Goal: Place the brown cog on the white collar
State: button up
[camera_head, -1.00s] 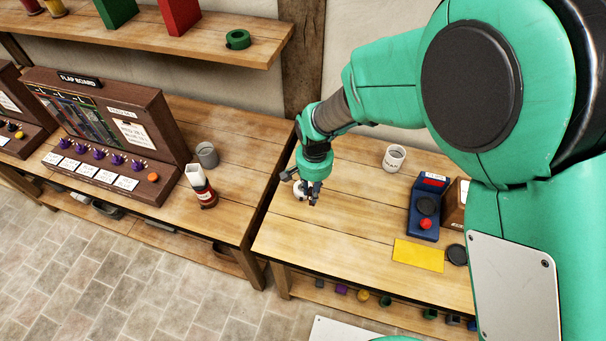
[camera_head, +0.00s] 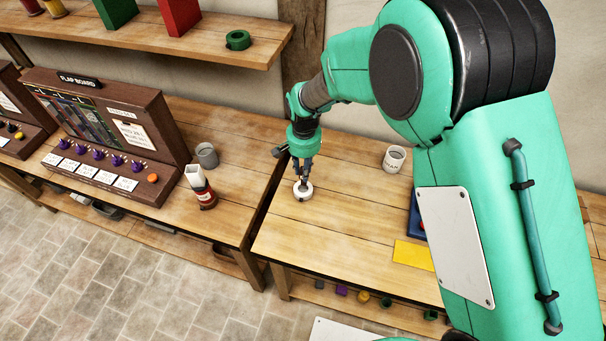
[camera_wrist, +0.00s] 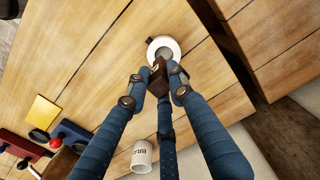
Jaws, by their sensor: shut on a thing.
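The white collar (camera_head: 307,194) is a ring lying on the right-hand bench, near that bench's left end. It also shows in the wrist view (camera_wrist: 176,45), with a grey centre. My gripper (camera_head: 301,175) points down just behind the collar in the head view. In the wrist view my gripper (camera_wrist: 157,78) has its fingers closed around the brown cog (camera_wrist: 157,76), a small dark brown piece. The cog appears beside the collar's near edge there, partly overlapping it in the picture. I cannot tell its height above the collar. The head view does not show the cog clearly.
A white mug (camera_head: 394,160) stands behind on the same bench. A yellow sheet (camera_head: 412,255) and a blue box with a red button (camera_wrist: 71,136) lie on its other side. A gap separates this bench from the left bench with the flap board (camera_head: 110,130).

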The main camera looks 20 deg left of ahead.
jog(key=shift+w+a, duration=0.15)
jog(key=shift+w, duration=0.05)
jog(key=shift+w+a+f, duration=0.1)
jog(key=shift+w+f, duration=0.05)
jog(key=shift+f, duration=1.65)
jog(key=shift+f, duration=0.15)
jog(key=o, duration=1)
jog(key=shift+c, duration=0.2)
notch_tip(320, 180, up, 12)
jog(key=shift+r, duration=0.2)
